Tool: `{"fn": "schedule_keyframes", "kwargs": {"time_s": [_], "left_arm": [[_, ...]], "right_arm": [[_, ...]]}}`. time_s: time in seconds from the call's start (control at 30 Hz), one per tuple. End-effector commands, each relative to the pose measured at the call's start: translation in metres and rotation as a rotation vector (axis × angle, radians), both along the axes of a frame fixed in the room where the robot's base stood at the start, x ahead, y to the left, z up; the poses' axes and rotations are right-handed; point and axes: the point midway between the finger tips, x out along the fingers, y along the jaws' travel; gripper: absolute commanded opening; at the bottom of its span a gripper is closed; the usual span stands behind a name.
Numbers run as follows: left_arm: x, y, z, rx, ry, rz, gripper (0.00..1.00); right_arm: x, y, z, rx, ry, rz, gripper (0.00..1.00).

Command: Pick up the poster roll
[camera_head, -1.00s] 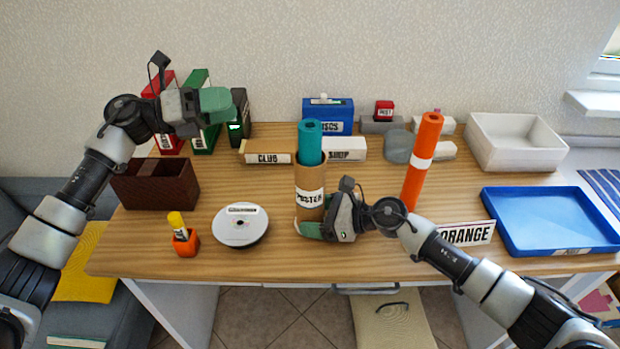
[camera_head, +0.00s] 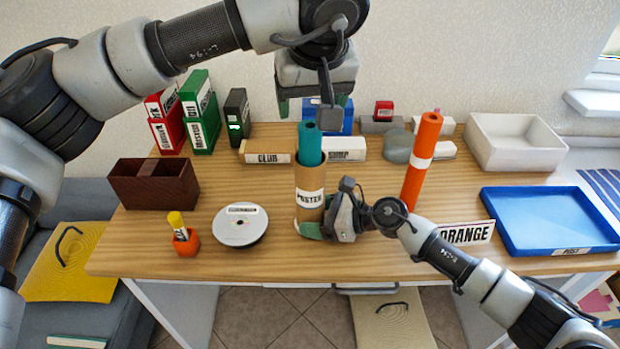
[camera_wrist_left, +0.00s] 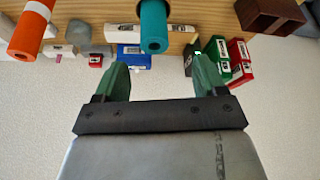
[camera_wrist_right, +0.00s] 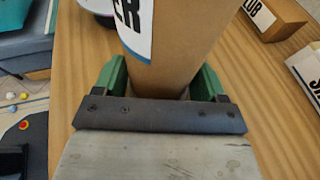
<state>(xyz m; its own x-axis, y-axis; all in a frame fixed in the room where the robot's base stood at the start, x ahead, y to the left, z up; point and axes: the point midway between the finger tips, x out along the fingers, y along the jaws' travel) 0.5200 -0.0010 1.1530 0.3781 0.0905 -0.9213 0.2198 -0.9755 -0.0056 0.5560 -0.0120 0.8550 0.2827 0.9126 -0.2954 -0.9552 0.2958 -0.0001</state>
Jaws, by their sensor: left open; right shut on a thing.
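A brown cardboard tube (camera_head: 311,183) with a POSTER label stands upright on the desk. A teal roll (camera_head: 309,143) stands in it with its upper part sticking out; its lower part is hidden. The teal roll also shows in the left wrist view (camera_wrist_left: 154,25), beyond the fingertips. My right gripper (camera_head: 314,230) is shut on the cardboard tube near its base, with a finger on each side in the right wrist view (camera_wrist_right: 161,78). My left gripper (camera_head: 313,103) is open and empty, fingers down, above and behind the teal roll; its fingers are apart in the left wrist view (camera_wrist_left: 160,75).
An orange roll (camera_head: 421,165) stands right of the tube, near an ORANGE sign (camera_head: 466,233). A disc stack (camera_head: 240,226) and an orange cup (camera_head: 187,243) are left. A brown box (camera_head: 153,186), blue tray (camera_head: 548,221) and white bin (camera_head: 516,140) stand farther out. Boxes line the back.

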Motion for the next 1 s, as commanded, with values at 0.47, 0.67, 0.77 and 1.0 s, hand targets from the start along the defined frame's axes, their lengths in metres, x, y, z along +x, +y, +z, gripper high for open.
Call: {"fn": "schedule_keyframes", "kwargs": {"time_s": [0.47, 0.67, 0.77, 1.0], "left_arm": [[0.021, 0.004, -0.054, -0.005, 0.006, 0.003, 0.71], [0.030, -0.001, -0.077, -0.006, 0.008, 0.003, 0.71], [0.036, 0.000, -0.091, -0.005, 0.008, 0.003, 0.71], [0.040, 0.001, -0.099, -0.006, 0.005, 0.003, 0.71]], "right_arm": [[0.000, 0.000, 0.000, 0.000, 0.000, 0.001, 0.58], [0.000, 0.000, 0.000, 0.000, 0.000, 0.001, 0.58], [0.000, 0.000, 0.000, 0.000, 0.000, 0.001, 0.58], [0.000, 0.000, 0.000, 0.000, 0.000, 0.000, 0.58]]}}
